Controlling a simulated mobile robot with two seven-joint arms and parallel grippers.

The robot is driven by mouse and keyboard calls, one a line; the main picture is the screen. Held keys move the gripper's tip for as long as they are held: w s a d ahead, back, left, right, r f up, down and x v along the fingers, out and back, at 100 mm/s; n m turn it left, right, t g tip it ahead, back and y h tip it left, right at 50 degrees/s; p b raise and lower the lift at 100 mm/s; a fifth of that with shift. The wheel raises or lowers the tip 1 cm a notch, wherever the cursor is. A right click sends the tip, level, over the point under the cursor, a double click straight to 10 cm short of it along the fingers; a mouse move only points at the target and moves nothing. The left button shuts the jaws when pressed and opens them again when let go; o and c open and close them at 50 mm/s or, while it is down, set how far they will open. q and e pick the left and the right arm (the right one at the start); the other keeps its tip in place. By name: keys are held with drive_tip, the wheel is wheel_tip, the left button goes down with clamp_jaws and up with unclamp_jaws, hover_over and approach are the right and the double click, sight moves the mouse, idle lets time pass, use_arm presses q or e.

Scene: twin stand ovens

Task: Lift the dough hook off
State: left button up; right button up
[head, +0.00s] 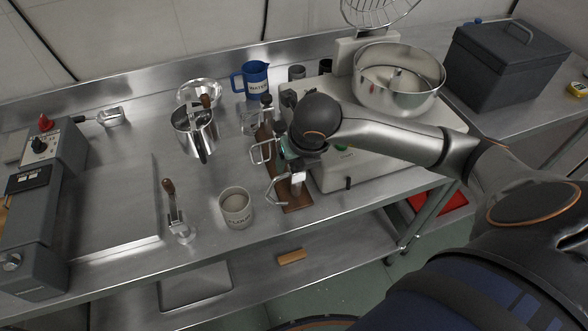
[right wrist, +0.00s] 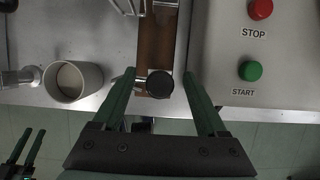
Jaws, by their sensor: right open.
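A wooden board (head: 298,208) lies on the steel table beside the mixer, carrying metal attachments. The front one, a curved metal hook (head: 275,190), looks like the dough hook. In the right wrist view, a dark round knob (right wrist: 160,84) stands at the near end of the board (right wrist: 158,42), with a bit of metal at its left. My right gripper (head: 297,178) is over this front end, partly hidden by its own arm. In the right wrist view its green fingers (right wrist: 160,103) are open, either side of the knob; contact cannot be told. My left gripper (right wrist: 25,148) shows there at lower left, fingers apart.
A mixer with a steel bowl (head: 400,85) stands right of the board. A labelled mug (head: 236,209) stands close on the left. A steel jug (head: 195,132) and blue pitcher (head: 252,80) stand behind. Red stop (right wrist: 260,9) and green start (right wrist: 250,71) buttons are close right.

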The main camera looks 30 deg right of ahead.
drive_tip(key=shift+c, duration=0.2)
clamp_jaws()
idle(0.4)
